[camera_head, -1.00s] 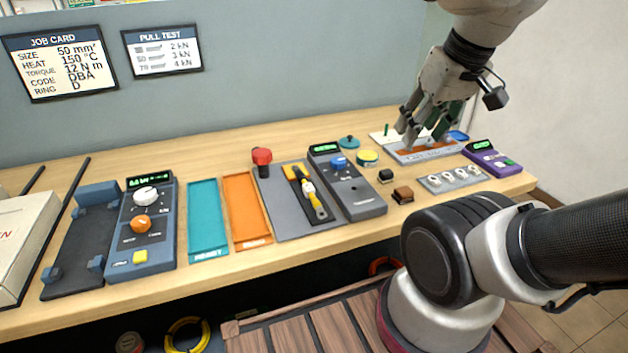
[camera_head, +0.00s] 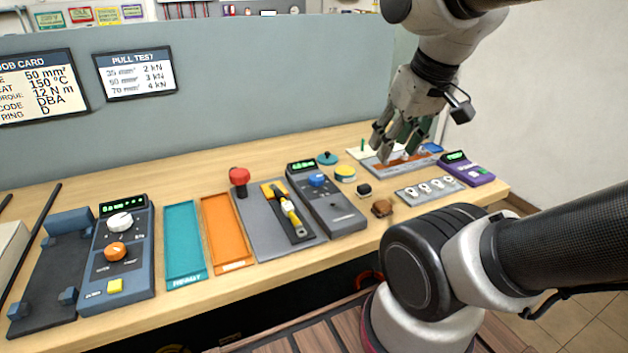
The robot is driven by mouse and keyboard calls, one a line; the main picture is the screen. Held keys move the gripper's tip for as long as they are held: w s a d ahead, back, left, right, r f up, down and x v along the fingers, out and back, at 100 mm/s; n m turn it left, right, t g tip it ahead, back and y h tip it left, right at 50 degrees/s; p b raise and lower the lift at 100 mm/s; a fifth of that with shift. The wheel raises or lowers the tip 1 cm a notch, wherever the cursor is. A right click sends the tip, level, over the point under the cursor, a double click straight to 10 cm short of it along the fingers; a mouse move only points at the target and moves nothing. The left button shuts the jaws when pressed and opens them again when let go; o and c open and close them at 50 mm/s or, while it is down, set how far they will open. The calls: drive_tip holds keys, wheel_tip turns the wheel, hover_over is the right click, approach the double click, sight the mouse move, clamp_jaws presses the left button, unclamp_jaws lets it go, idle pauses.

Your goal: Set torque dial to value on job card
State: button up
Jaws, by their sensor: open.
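The job card (camera_head: 35,86) hangs on the grey partition at the left, its left edge cut off; it reads 50 mm², 150 °C, 12 N m, DBA and D. A blue-grey unit (camera_head: 120,262) at the left of the bench has a white dial (camera_head: 120,222), an orange dial (camera_head: 115,251) and a yellow button. A dark grey unit (camera_head: 343,217) mid-bench has a blue knob (camera_head: 318,179) and a lit green display. Which dial sets torque cannot be read. My gripper (camera_head: 393,150) is open and empty above the back right of the bench, apart from these dials.
A pull test card (camera_head: 136,73) hangs beside the job card. Teal (camera_head: 184,276) and orange (camera_head: 226,262) trays and a grey mat (camera_head: 282,248) with a yellow-handled tool lie mid-bench. A purple unit (camera_head: 466,174) stands at the right end. The front strip of bench is mostly clear.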

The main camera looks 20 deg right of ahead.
drive_tip(key=shift+o, duration=0.4)
drive_tip(key=shift+o, duration=0.9)
drive_tip(key=shift+f, duration=0.15)
drive_tip(key=n+g, duration=0.4)
drive_tip(key=n, duration=1.4)
hover_over(317, 176)
drive_tip(key=f, duration=1.1)
drive_tip(key=shift+s+f, duration=0.15)
drive_tip(key=shift+s, duration=0.1)
drive_tip(key=shift+w+n, duration=0.2)
drive_tip(key=shift+n, duration=1)
drive_tip(key=shift+f, duration=0.1)
drive_tip(key=shift+n, duration=0.3)
wheel_tip(317, 176, down, 8)
drive_tip(key=shift+r, duration=0.25)
